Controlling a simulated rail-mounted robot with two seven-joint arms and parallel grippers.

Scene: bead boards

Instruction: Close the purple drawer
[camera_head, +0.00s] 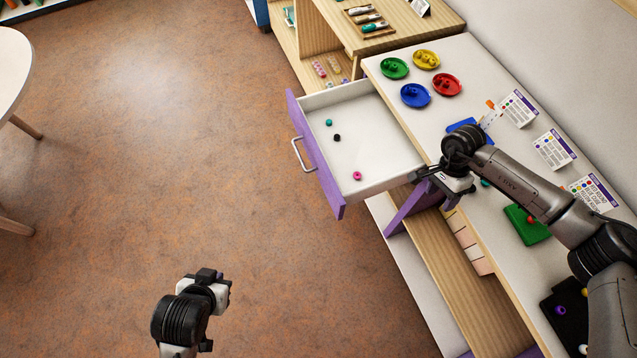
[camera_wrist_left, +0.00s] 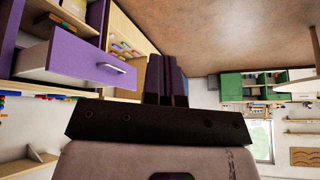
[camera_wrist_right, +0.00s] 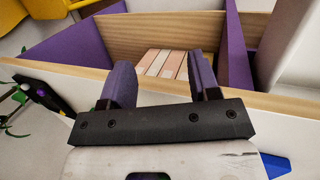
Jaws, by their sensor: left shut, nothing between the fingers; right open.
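The purple drawer (camera_head: 316,158) is pulled far out from the white-topped counter, with a silver handle (camera_head: 302,154) on its purple front. Its white inside holds a teal bead (camera_head: 329,123), a black bead (camera_head: 337,138) and a pink bead (camera_head: 357,175). The drawer also shows in the left wrist view (camera_wrist_left: 70,58). My left gripper (camera_head: 222,276) is shut and empty, out over the floor, in front of and apart from the drawer. My right gripper (camera_head: 428,184) is open beside the drawer's back right corner at the counter edge; whether it touches is unclear. It shows in the right wrist view (camera_wrist_right: 158,80).
The counter (camera_head: 480,75) carries red (camera_head: 446,85), blue (camera_head: 415,95), green (camera_head: 394,68) and yellow (camera_head: 425,59) dishes, pattern cards (camera_head: 553,149) and a green board (camera_head: 527,224). A white round table (camera_head: 12,70) stands at left. The floor before the drawer is clear.

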